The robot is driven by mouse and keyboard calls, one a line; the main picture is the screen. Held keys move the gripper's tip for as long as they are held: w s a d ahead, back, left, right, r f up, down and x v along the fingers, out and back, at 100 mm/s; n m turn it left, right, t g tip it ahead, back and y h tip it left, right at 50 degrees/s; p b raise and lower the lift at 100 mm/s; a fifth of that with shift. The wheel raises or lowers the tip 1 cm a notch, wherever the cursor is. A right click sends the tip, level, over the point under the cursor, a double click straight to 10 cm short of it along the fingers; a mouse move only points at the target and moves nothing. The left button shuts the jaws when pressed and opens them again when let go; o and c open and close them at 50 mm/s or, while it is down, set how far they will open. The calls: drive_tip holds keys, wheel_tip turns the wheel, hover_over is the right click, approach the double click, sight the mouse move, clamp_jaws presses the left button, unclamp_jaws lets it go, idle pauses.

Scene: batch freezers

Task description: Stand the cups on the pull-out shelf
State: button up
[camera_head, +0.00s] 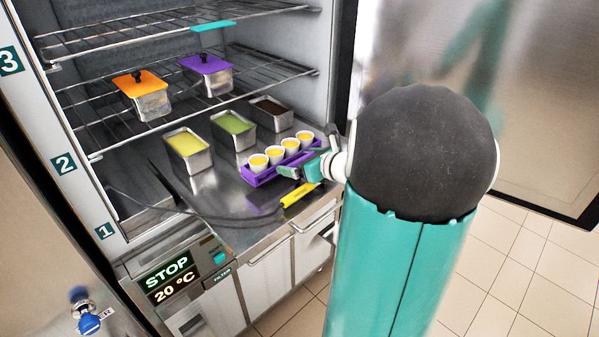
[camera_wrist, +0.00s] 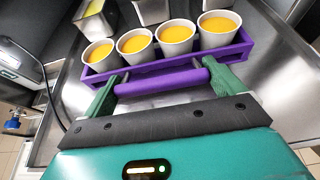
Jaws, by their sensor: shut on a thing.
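Several white cups (camera_wrist: 176,38) with yellow-orange filling stand upright in a row in a purple carrier (camera_wrist: 235,46). In the head view the cups (camera_head: 274,154) and the carrier (camera_head: 259,181) are at the right front of the steel pull-out shelf (camera_head: 222,193). My gripper (camera_wrist: 163,84) is shut on the carrier's purple handle bar, one green finger near each end. In the head view my gripper (camera_head: 303,172) is beside the carrier's near right side, partly hidden by my arm. I cannot tell whether the carrier touches the shelf.
Open steel pans with yellow (camera_head: 188,150), green (camera_head: 233,130) and dark (camera_head: 271,112) contents stand behind the carrier. A yellow-handled tool (camera_head: 299,195) with a cable lies in front. Wire racks above hold orange-lidded (camera_head: 143,93) and purple-lidded (camera_head: 207,73) pans. Bare steel lies at the front left.

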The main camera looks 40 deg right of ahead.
sight(300, 185)
drive_tip(key=f, duration=0.3)
drive_tip(key=shift+a+f, duration=0.25)
drive_tip(key=o, duration=0.9)
